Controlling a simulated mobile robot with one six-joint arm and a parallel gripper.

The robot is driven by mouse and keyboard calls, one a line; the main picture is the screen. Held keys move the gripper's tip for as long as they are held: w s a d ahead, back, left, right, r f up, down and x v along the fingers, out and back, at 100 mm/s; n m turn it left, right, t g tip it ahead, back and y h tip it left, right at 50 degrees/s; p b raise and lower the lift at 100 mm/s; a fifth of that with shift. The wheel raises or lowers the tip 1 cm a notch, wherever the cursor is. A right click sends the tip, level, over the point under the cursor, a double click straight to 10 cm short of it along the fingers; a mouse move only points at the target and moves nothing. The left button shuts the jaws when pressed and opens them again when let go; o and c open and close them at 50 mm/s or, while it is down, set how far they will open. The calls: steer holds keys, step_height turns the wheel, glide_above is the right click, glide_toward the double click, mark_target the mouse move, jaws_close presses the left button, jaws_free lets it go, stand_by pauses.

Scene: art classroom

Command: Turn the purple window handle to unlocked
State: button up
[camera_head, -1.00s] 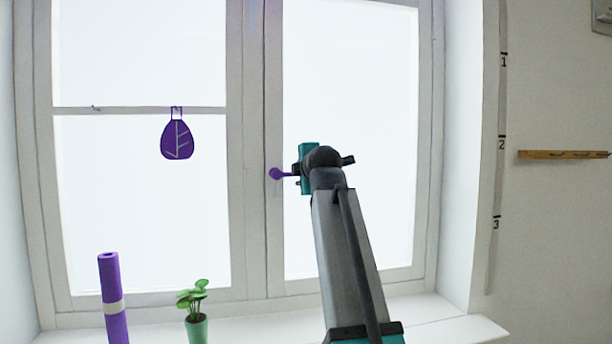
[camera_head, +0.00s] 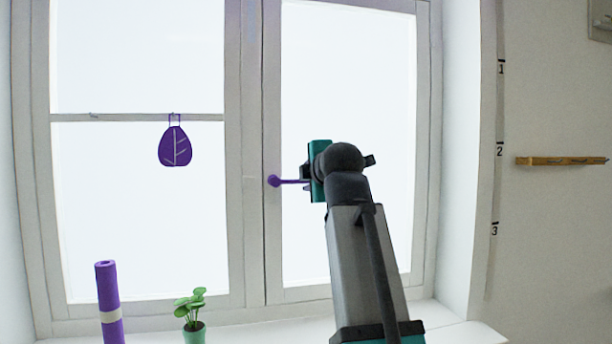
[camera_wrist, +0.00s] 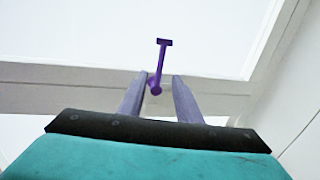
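The purple window handle (camera_head: 291,181) is on the frame post between the two panes. Its round knob is at the left and its lever points right, about level, over the right pane. My gripper (camera_head: 312,172) is at the lever's right end in the head view and hides its tip. In the wrist view my gripper (camera_wrist: 160,77) is open, its two grey fingers apart. The handle (camera_wrist: 160,65) shows between and beyond the fingertips, with its knob low and a short crossbar at its far end. I see a gap on each side, with no clear contact.
A purple roll (camera_head: 108,300) and a green potted plant (camera_head: 192,312) stand at the sill's left. A wooden rack (camera_head: 560,161) is on the right wall.

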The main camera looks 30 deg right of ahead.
steer(key=shift+p+v, duration=1)
steer(key=shift+p, duration=0.05)
